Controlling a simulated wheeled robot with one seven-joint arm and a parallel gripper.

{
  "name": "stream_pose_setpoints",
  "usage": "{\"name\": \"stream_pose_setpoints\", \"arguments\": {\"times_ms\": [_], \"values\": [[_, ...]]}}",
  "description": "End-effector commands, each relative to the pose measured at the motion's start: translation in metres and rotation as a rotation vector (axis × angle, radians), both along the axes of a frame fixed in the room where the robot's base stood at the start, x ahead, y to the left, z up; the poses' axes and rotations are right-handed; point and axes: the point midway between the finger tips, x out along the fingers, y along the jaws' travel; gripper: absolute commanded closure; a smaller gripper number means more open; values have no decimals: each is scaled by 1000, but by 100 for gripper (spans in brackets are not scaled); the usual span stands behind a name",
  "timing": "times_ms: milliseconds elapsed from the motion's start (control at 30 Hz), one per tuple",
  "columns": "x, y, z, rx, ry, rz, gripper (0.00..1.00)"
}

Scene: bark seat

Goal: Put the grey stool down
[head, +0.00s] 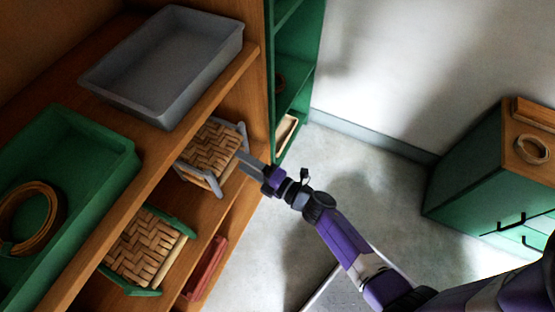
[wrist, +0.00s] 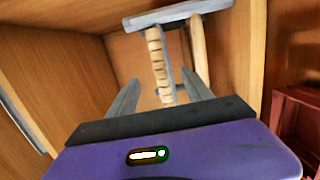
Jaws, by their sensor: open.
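The grey stool (head: 213,150) has a woven bark seat and grey side frames. It stands on the middle shelf (head: 221,192) of the wooden unit, under the upper shelf. In the wrist view the stool (wrist: 178,20) shows close ahead, with a grey bar on top and pale rungs below. My gripper (head: 243,161) is at the shelf's front edge, right beside the stool's near side. In the wrist view its two fingers (wrist: 160,98) are apart, with the stool beyond and between them. I cannot tell whether a finger touches the stool.
A green-framed woven stool (head: 146,248) stands on the same shelf, nearer. Above are a grey tray (head: 170,62) and a green tray (head: 100,150) holding a coil (head: 30,215). A red crate (head: 207,268) sits lower.

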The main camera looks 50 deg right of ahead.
Motion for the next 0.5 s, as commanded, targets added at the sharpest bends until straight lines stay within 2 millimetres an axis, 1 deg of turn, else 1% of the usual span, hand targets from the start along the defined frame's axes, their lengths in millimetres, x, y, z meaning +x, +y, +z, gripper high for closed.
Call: {"name": "stream_pose_setpoints", "arguments": {"times_ms": [167,267,367,467,500], "values": [[-1,0,0,2,0,0,41],[-10,5,2,36,4,-8,41],[-36,15,8,134,17,-33,41],[-75,26,20,289,38,-71,41],[-93,30,27,359,49,-89,41]]}}
